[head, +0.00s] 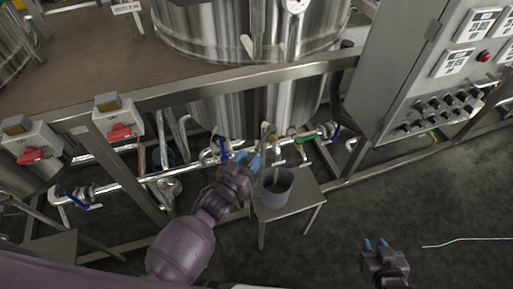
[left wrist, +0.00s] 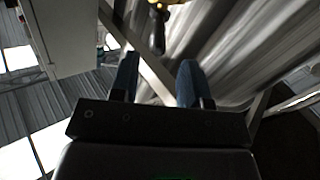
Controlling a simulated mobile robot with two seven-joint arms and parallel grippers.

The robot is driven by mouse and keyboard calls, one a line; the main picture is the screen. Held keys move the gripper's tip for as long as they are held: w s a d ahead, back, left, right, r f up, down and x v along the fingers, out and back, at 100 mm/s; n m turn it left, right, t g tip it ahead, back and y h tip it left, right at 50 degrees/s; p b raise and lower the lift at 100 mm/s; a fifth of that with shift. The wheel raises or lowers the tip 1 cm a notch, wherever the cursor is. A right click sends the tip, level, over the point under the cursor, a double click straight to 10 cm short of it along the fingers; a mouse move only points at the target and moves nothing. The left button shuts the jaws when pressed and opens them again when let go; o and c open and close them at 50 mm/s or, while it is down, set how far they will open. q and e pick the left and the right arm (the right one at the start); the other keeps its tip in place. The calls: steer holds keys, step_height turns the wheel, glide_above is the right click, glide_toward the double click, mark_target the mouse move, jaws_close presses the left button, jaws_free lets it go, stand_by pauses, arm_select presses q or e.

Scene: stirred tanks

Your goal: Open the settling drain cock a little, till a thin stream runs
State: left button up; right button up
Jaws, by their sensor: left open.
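A row of valves sits under the steel tank (head: 255,110), above a small stand. One fitting with a tan-coloured lever (head: 267,131) is above a grey bucket (head: 276,190); which valve is the settling drain cock I cannot tell for certain. My left gripper (head: 247,159) is open just below and left of that lever, with no clear contact. In the left wrist view its two blue fingers (left wrist: 158,80) stand apart with nothing between them; a dark handle (left wrist: 157,30) with yellow on it is beyond. My right gripper (head: 375,244) is open and empty over the floor. No stream can be made out.
The bucket stands on a low metal table (head: 291,206). A green-handled valve (head: 306,137) and a blue-handled valve (head: 333,130) are to the right. A steel frame rail (head: 240,79) crosses above. A control cabinet (head: 405,75) stands right; the floor in front is mostly clear.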

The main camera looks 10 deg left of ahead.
arm_select(q)
steer(key=shift+v, duration=1.95)
